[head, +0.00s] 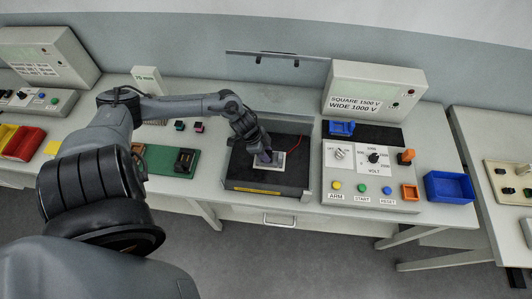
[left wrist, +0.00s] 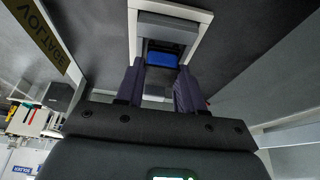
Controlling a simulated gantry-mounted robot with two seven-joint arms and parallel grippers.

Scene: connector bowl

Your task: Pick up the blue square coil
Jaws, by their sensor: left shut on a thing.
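My left gripper (head: 264,156) reaches down into the black open bay (head: 240,165) in the middle of the bench, over a pale square frame (head: 268,166). In the left wrist view its two fingers (left wrist: 160,72) are shut on a blue piece, the blue square coil (left wrist: 162,60), which shows between the fingertips. The coil sits inside the opening of the pale frame (left wrist: 203,17); I cannot tell whether it is raised from it. In the head view the gripper hides the coil. My right gripper is not in view.
A control panel (head: 350,190) with knobs and buttons stands right of the bay. Behind it is a display box reading SQUARE 1500 V, WIDE 1000 V (head: 365,85). A blue bin (head: 450,187) is at the right. A green board (head: 160,160) lies left of the bay.

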